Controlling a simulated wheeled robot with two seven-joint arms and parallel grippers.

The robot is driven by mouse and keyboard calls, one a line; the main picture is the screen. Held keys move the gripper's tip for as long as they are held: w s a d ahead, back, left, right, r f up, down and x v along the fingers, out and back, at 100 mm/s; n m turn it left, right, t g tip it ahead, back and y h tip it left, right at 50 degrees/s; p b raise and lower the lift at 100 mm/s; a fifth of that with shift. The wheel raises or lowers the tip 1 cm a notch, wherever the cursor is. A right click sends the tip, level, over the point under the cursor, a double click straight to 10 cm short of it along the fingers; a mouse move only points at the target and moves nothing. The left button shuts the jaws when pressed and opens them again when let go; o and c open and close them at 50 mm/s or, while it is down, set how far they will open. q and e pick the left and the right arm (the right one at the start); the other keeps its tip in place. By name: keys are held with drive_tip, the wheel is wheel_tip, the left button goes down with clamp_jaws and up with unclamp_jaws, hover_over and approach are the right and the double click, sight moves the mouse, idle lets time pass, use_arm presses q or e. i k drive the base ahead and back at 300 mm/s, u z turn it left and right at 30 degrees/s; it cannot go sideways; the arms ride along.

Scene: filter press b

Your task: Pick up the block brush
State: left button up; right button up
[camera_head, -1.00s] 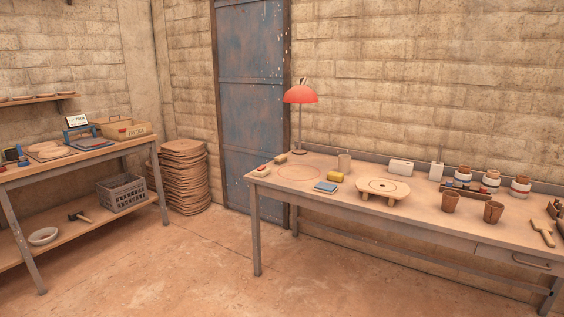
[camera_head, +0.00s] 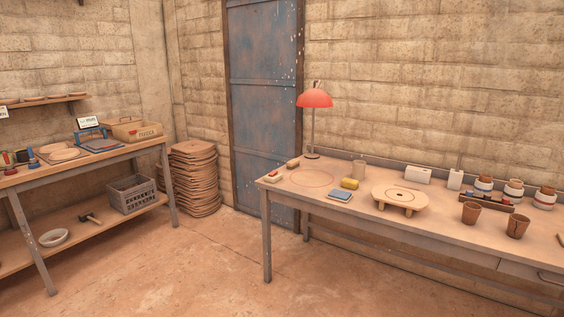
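No thing here can be told for certain as the block brush. Two small block-shaped things lie at the left end of the right-hand table (camera_head: 345,218): a red-and-white block (camera_head: 272,177) near the corner and a brown block (camera_head: 293,164) behind it. A yellow block (camera_head: 349,184) lies farther right, behind a blue flat block (camera_head: 340,195). All are too small to show bristles. Neither of my grippers is in view.
The table also bears a red lamp (camera_head: 315,100), a round wooden stand (camera_head: 400,197), brown cups (camera_head: 471,213) and jars (camera_head: 514,189). A left bench (camera_head: 90,162) holds a wooden box (camera_head: 137,133). Stacked brown pieces (camera_head: 194,180) stand between. The floor (camera_head: 175,265) in front is clear.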

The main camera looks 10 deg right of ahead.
sight(291, 164)
drive_tip(key=u, duration=0.15)
drive_tip(key=i, duration=2.1)
drive_tip(key=z, duration=0.25)
